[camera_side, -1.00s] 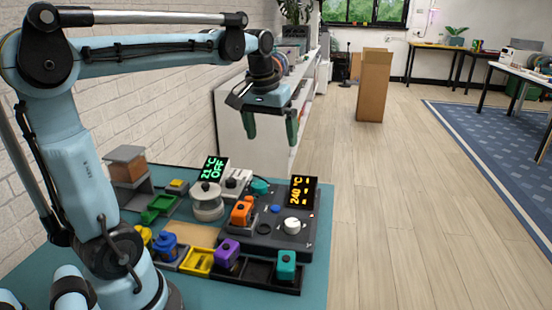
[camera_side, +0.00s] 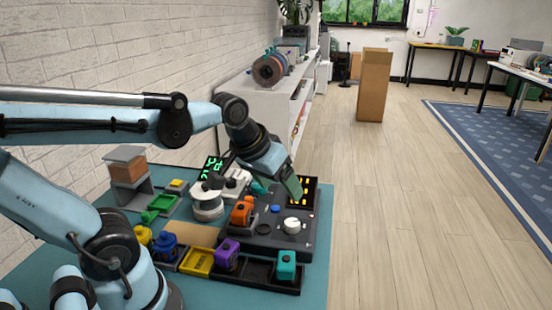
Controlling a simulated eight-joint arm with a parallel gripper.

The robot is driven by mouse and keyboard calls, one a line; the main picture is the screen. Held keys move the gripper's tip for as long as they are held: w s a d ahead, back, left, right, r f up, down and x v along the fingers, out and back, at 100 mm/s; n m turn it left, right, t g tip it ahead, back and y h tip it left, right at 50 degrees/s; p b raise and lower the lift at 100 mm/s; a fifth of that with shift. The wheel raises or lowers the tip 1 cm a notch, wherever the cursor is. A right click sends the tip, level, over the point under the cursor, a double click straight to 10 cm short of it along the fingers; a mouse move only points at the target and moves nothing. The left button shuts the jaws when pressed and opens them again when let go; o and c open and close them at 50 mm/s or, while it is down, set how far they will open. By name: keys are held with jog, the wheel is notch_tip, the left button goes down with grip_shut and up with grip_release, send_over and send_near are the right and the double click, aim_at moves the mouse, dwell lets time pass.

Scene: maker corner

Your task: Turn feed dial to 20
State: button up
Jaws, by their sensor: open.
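The white dial (camera_side: 292,225) stands on the dark control panel (camera_side: 270,241), to the right of a small blue button (camera_side: 275,208). I take it to be the feed dial; its marks are too small to read. My gripper (camera_side: 292,187) is tilted down behind the dial, in front of the panel's orange-lit display (camera_side: 305,190), and apart from the dial. One greenish finger shows clearly; the other is hard to make out. It holds nothing that I can see. The display's figures are partly hidden by the finger.

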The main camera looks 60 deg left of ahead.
jog(key=w+a+r+n+g, duration=0.2)
jog(key=w+a+n+g, duration=0.15)
jog(key=a+n, duration=0.5)
jog(key=n+g, duration=0.2)
jog(key=n, duration=0.4)
send_over(259, 188)
jog(key=a, duration=0.2)
notch_tip(259, 188, down, 3)
jog(key=shift+h, duration=0.3)
jog(key=f, duration=0.7)
jog(key=w+f, duration=0.1)
jog(key=f, duration=0.3)
jog(key=shift+d, duration=0.25)
jog(key=c, duration=1)
jog(key=shift+r, duration=0.1)
jog(key=shift+c, duration=0.2)
